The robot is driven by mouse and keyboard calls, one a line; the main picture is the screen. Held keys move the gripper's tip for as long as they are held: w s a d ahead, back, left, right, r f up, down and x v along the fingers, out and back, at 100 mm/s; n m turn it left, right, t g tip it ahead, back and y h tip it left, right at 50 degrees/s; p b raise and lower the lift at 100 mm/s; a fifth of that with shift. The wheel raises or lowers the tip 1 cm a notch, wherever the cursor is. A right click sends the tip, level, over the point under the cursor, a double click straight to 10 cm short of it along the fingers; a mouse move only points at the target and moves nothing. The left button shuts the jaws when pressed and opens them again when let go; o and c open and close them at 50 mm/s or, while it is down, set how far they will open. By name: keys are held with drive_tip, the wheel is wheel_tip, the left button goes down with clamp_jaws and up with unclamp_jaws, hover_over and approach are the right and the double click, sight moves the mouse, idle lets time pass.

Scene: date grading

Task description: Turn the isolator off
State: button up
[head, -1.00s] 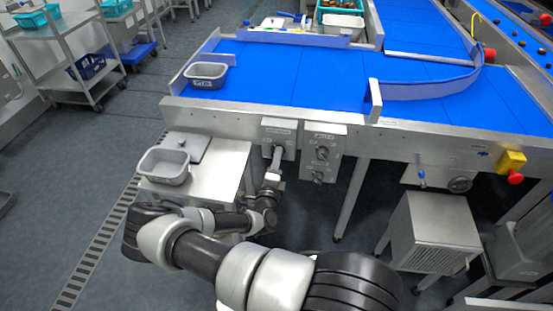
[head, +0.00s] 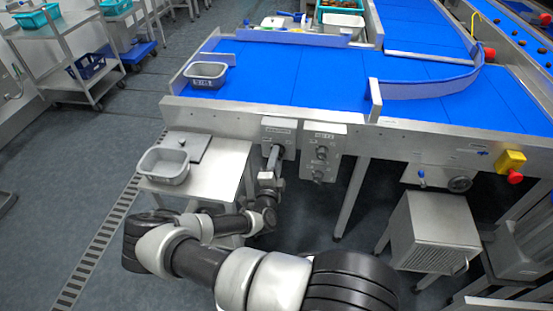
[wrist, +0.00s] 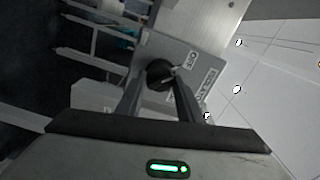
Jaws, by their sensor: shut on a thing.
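The isolator (head: 279,129) is a grey box on the front side of the blue-belted conveyor. It also shows in the wrist view as a grey labelled plate (wrist: 178,50) with a round black knob (wrist: 157,70). A label beside the knob appears to read OFF. My gripper (head: 273,158) reaches up to the isolator from below. In the wrist view its two fingers (wrist: 160,82) stand on either side of the knob and are shut on it. The fingers partly hide the knob, and I cannot tell its exact setting.
A second control box (head: 321,150) with several knobs sits just right of the isolator. A steel side table (head: 215,178) with a grey tub (head: 163,167) stands to the left. A yellow and red stop button (head: 513,167) is far right. Open floor lies between the conveyor legs.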

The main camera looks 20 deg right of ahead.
drive_tip(key=o, duration=1.1)
drive_tip(key=shift+c, duration=0.2)
drive_tip(key=v, duration=1.7)
drive_tip(key=shift+s+p, duration=0.25)
drive_tip(key=shift+p, duration=0.1)
drive_tip(key=shift+a, duration=0.15)
